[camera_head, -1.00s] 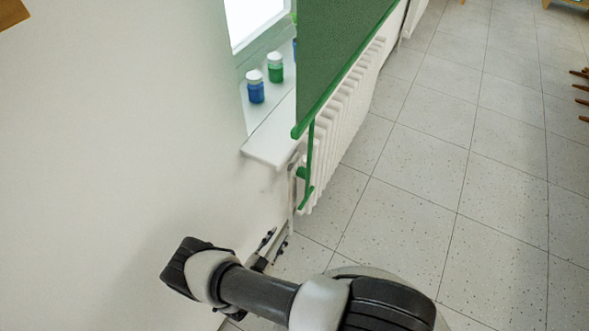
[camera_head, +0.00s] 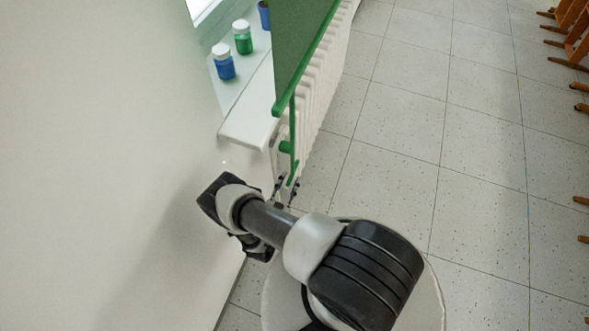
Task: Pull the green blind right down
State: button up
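The green blind (camera_head: 303,38) hangs in front of the window at the top middle of the head view, with a green bar along its bottom edge. A green pull with a short handle (camera_head: 286,147) hangs from the near end of that bar, in front of the radiator. My gripper (camera_head: 286,188) is just below the pull, its two dark fingertips apart with a gap between them. The lower end of the pull is close to the fingertips; I cannot tell whether they touch. Part of the gripper is hidden behind my arm.
A white radiator (camera_head: 320,95) stands behind the blind and pull. The white window sill (camera_head: 250,118) holds a blue jar (camera_head: 223,66), a green jar (camera_head: 242,42) and a dark blue pot (camera_head: 264,15). A bare wall is at left. Open tiled floor lies right, with wooden furniture (camera_head: 572,35) at its edge.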

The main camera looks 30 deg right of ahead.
aim_at(293, 175)
jog(key=b+x, duration=0.1)
jog(key=x, duration=0.5)
jog(key=shift+w+d, duration=0.1)
grip_shut()
dwell(0.3)
jog(key=shift+f, duration=0.1)
